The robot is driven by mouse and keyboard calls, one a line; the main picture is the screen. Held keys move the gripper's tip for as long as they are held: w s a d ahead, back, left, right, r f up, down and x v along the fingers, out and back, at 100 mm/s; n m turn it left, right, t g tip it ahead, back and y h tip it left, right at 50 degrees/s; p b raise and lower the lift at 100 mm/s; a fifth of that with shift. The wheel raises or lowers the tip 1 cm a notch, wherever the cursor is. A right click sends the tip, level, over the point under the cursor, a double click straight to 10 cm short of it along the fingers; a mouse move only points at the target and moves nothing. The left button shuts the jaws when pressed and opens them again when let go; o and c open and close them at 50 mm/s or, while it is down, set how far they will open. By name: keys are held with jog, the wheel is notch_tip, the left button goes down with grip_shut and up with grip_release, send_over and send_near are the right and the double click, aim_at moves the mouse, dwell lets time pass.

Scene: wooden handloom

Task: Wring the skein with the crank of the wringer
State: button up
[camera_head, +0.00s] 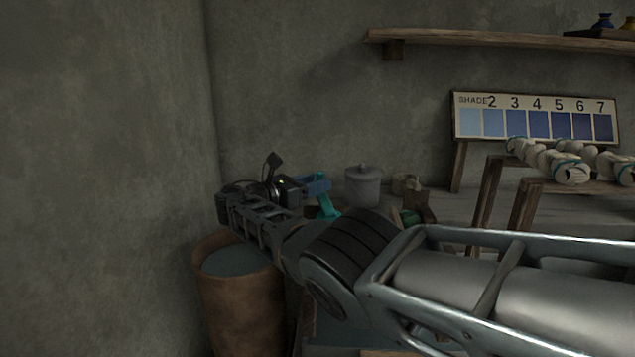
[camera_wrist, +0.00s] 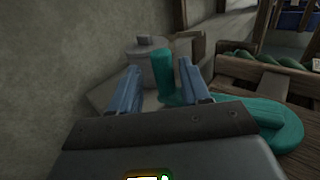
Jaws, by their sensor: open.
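My gripper (camera_wrist: 161,72) is open, with its two blue-grey fingers apart. A thick, rounded teal arm (camera_wrist: 270,118) curves away to the right, partly hidden behind the right finger and gripper body. A dark green twisted skein (camera_wrist: 270,60) runs to the upper right over the wooden frame (camera_wrist: 245,80). In the head view, the gripper (camera_head: 317,186) is by the teal crank (camera_head: 327,208), and my arm hides most of the wringer.
A grey lidded pot (camera_head: 363,187) stands behind the crank near the wall. A brown tub (camera_head: 240,300) with dark contents stands below my gripper. Pale skeins (camera_head: 560,163) rest on a wooden rack at right. A shade board (camera_head: 535,118) stands behind, under a shelf (camera_head: 480,39).

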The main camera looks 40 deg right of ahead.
jog(key=a, duration=0.6)
jog(key=shift+a, duration=0.25)
dwell(0.4)
jog(key=shift+s, duration=0.1)
dwell(2.2)
